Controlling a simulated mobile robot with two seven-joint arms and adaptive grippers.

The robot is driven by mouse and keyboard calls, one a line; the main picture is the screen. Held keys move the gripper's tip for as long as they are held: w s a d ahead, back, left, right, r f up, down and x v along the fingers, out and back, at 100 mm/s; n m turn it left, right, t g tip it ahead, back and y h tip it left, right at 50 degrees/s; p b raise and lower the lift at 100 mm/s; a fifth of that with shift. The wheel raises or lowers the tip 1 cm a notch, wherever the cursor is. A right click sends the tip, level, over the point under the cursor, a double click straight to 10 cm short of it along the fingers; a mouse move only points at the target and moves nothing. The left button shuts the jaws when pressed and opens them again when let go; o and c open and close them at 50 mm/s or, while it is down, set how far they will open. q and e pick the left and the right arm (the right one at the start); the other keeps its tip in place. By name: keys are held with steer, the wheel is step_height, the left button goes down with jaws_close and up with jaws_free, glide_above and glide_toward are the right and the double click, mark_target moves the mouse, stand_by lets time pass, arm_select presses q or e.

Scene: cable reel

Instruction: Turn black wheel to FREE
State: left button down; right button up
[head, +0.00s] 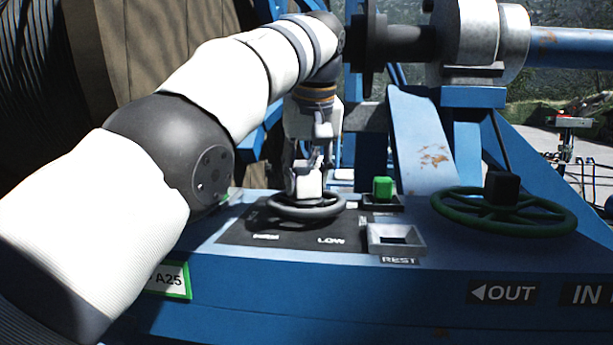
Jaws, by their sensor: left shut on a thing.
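The black wheel (329,212) lies flat on a dark label plate (285,234) on top of the blue cabinet. The label LOW shows on the plate at the wheel's near side; another label to its left is too small to read surely. My left gripper (307,186) points down at the wheel's middle from above. It is shut on a white block-shaped knob on the wheel. The gripper hides the wheel's far part and any labels behind it. My right gripper is not in view.
A green wheel (455,215) with a black knob (502,187) is at the right. A green block (383,187) stands behind an empty square holder (396,238) marked REST. OUT and IN labels mark the cabinet front. A blue brace (420,140) rises behind.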

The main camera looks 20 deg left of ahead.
arm_select(q)
steer(key=c, duration=1)
jaws_free()
steer(key=shift+c, duration=0.2)
steer(key=shift+r, duration=0.1)
